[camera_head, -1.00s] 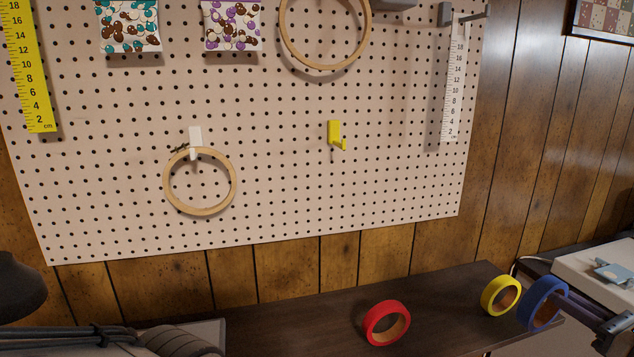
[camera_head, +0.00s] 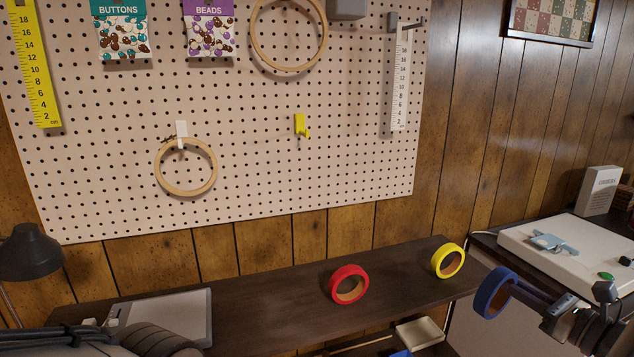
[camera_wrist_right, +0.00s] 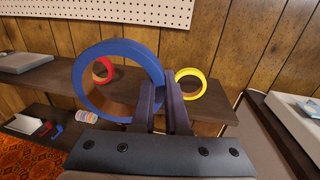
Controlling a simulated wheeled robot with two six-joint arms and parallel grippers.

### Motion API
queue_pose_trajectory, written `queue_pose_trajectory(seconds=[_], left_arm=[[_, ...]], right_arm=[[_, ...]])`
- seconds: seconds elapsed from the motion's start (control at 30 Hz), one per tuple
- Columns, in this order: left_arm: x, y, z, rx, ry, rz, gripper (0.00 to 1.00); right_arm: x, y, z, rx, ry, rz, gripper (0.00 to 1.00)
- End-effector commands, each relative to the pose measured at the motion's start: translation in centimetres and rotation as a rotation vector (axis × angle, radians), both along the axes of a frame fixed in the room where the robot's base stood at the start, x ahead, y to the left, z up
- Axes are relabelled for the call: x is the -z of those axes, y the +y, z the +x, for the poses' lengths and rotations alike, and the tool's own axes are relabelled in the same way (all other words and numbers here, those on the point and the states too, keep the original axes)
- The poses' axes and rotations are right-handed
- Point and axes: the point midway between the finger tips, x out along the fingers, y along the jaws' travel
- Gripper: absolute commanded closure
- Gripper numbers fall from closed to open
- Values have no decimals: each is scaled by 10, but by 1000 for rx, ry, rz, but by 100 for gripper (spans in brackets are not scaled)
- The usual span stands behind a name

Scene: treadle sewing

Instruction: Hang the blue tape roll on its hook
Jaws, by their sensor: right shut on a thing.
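The blue tape roll (camera_head: 493,292) is held upright in my right gripper (camera_head: 514,291), in front of the table's right end in the head view. In the right wrist view, the gripper (camera_wrist_right: 166,92) is shut on the right side of the blue tape roll (camera_wrist_right: 82,72). A yellow hook (camera_head: 301,125) on the pegboard (camera_head: 250,180) is empty. It is up and to the left of the roll, well apart from it. My left gripper is not in view.
A red tape roll (camera_head: 349,284) and a yellow tape roll (camera_head: 448,261) stand on the dark table (camera_head: 260,305). A wooden hoop (camera_head: 160,181) hangs left of the yellow hook. A black lamp (camera_head: 30,252) is at far left. A white machine (camera_head: 575,250) stands at right.

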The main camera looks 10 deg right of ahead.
Motion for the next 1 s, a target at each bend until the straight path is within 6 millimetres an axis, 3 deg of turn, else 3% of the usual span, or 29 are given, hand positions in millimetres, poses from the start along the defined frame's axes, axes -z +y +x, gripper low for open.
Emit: queue_pose_trajectory(seconds=[0.23, 0.37, 0.47, 0.6, 0.8, 1.0], left_arm=[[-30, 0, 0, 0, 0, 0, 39], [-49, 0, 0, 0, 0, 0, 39], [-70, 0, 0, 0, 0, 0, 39], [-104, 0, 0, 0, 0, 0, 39], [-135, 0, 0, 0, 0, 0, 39], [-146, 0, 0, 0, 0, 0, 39]], right_arm=[[12, 30, 35, -118, 0, 6, 100], [24, 59, 56, -204, 1, 8, 100], [37, 93, 75, -296, 2, 10, 100], [61, 163, 95, -454, 4, 12, 100], [91, 247, 94, -628, 5, 5, 100], [107, 285, 85, -706, 1, -2, 100]])
